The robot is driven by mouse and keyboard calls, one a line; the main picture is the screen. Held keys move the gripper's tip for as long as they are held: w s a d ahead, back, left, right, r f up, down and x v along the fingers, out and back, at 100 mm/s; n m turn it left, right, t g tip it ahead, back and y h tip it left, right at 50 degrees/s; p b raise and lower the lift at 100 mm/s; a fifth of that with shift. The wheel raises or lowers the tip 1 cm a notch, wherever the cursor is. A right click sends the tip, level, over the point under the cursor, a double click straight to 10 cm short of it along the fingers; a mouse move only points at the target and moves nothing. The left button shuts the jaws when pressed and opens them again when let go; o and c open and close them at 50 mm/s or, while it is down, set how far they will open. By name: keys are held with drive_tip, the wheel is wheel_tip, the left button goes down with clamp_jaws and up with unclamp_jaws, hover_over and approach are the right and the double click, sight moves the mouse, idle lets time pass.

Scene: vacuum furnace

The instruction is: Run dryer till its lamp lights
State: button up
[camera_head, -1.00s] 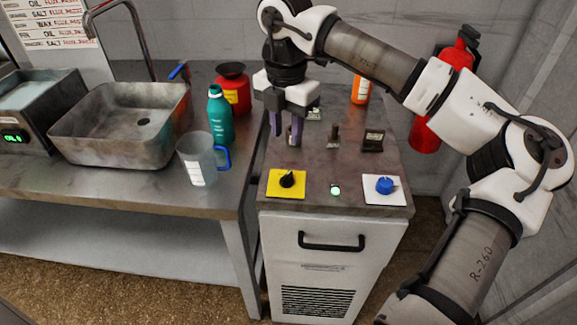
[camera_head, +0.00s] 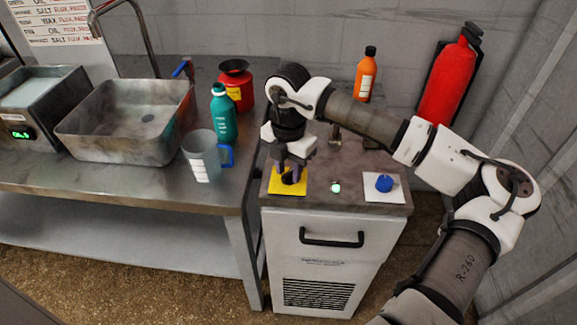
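A white cabinet (camera_head: 285,236) with a dark metal top carries the controls; I cannot tell from its label whether it is the dryer. A black knob (camera_head: 291,177) sits on a yellow plate at its front left. A small round lamp (camera_head: 336,187) in the middle shows pale green. A blue knob (camera_head: 384,183) sits on a white plate at the right. My gripper (camera_head: 290,174) points down over the yellow plate, its two fingers apart on either side of the black knob. Whether they press on it is not clear, and they partly hide it.
An orange bottle (camera_head: 366,75) and a red extinguisher (camera_head: 448,80) are behind my arm. On the left bench are a metal basin (camera_head: 125,140), a teal bottle (camera_head: 222,117), a red container (camera_head: 237,85), a clear jug (camera_head: 201,157) and a box with a green display (camera_head: 20,134).

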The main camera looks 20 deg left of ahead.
clamp_jaws()
drive_tip(key=shift+f+n+b, duration=0.1)
drive_tip(key=shift+n+b, duration=0.2)
drive_tip(key=shift+b, duration=0.2)
drive_tip(key=shift+f+n+b, duration=0.1)
drive_tip(key=shift+n+b, duration=0.4)
drive_tip(key=shift+b, duration=0.3)
drive_tip(key=n+b, duration=0.2)
drive_tip(key=shift+n+b, duration=0.3)
drive_tip(key=shift+b, duration=0.05)
drive_tip(key=n+b, duration=0.2)
drive_tip(key=n, duration=0.1)
drive_tip(key=shift+n+b, duration=0.3)
drive_tip(key=n+b, duration=0.1)
drive_tip(key=n, duration=0.3)
drive_tip(key=shift+r+b, duration=0.2)
drive_tip(key=shift+b, duration=0.15)
